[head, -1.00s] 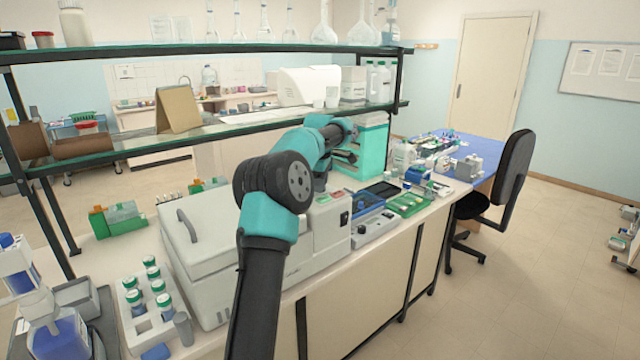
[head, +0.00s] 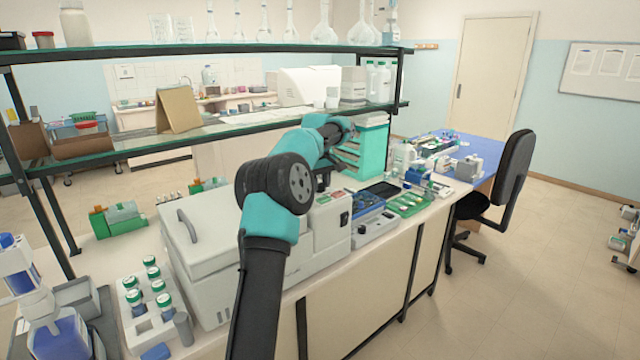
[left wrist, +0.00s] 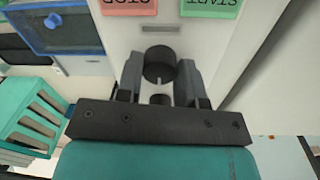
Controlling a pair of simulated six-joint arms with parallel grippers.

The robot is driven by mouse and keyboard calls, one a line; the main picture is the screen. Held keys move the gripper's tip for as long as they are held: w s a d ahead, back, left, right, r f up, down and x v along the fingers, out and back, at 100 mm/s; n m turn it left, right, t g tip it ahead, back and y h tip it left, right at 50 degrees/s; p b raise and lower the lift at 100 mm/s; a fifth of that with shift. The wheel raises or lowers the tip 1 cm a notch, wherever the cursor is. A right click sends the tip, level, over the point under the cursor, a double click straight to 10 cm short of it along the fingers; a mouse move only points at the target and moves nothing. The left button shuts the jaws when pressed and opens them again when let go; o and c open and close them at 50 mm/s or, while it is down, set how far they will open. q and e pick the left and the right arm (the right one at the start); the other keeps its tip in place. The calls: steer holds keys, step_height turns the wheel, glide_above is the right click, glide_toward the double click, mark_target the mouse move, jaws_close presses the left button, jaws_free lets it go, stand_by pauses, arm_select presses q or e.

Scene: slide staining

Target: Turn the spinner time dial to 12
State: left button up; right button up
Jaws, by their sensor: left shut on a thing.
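The time dial is a small black knob (left wrist: 159,62) on the spinner's pale panel, in the left wrist view. My left gripper (left wrist: 160,76) has one finger on each side of the knob and is shut on it. I cannot read any number at the dial. In the head view the spinner (head: 215,255) is a white lidded machine on the bench. My left gripper (head: 322,182) is small and partly hidden at its control panel. My right gripper is not in view.
A red STOP label (left wrist: 129,6) and a green START label (left wrist: 210,7) are close beyond the knob. Blue and green trays (head: 408,204) lie right of the spinner, and a teal rack (head: 372,150) stands behind. A shelf (head: 215,48) spans above the bench.

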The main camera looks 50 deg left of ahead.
arm_select(q)
steer(key=m, duration=0.5)
steer(key=shift+m, duration=2.6)
steer(key=o, duration=0.9)
